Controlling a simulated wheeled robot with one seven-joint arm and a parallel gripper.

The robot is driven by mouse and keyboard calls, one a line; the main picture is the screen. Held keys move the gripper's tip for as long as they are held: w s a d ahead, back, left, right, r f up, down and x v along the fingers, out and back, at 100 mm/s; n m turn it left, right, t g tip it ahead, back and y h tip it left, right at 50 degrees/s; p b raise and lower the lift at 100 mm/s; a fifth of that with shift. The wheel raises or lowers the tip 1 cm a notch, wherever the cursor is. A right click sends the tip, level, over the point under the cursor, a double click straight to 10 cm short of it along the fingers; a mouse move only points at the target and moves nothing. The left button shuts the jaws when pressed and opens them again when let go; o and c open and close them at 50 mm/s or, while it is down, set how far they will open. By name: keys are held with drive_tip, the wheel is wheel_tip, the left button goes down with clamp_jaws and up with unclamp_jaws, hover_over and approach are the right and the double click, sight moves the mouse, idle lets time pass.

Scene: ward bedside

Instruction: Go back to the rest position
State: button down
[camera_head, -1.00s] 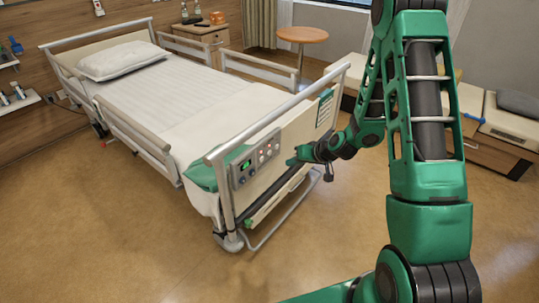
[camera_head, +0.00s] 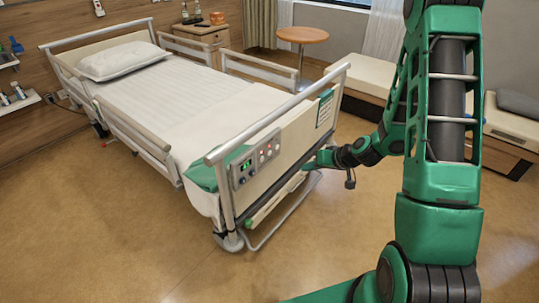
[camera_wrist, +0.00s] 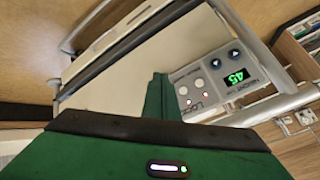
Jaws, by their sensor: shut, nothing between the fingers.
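My gripper (camera_head: 309,163) is at the foot end of the bed, to the right of the control panel (camera_head: 256,163) and apart from its buttons. In the wrist view the green fingers (camera_wrist: 158,95) are together and hold nothing. The control panel also shows in the wrist view (camera_wrist: 222,84), with a green display reading 45, arrow buttons, round buttons and red lights beside the lettering "LOCK". My green arm rises on the right of the head view.
The bed (camera_head: 185,95) has a pillow (camera_head: 123,60), raised side rails and a metal foot rail (camera_head: 283,112) close to my gripper. A bench (camera_head: 510,124) and a round table (camera_head: 302,35) stand behind. The floor in front is clear.

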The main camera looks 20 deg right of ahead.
drive_tip(key=s+d+r+m+g+h, duration=0.1)
drive_tip(key=s+d+r+g, duration=0.1)
drive_tip(key=s+r, duration=0.5)
drive_tip(key=s+d+r+m+g+h, duration=0.1)
drive_tip(key=s+d+r+m+g, duration=0.1)
drive_tip(key=s+r, duration=0.6)
drive_tip(key=s+d+r+m+g+h, duration=0.2)
drive_tip(key=s+r, duration=0.6)
drive_tip(key=s, duration=1.1)
drive_tip(key=shift+d+g, duration=0.9)
drive_tip(key=shift+w+f, duration=0.1)
drive_tip(key=shift+w, duration=0.05)
drive_tip(key=shift+w+f, duration=0.2)
drive_tip(key=shift+w, duration=0.3)
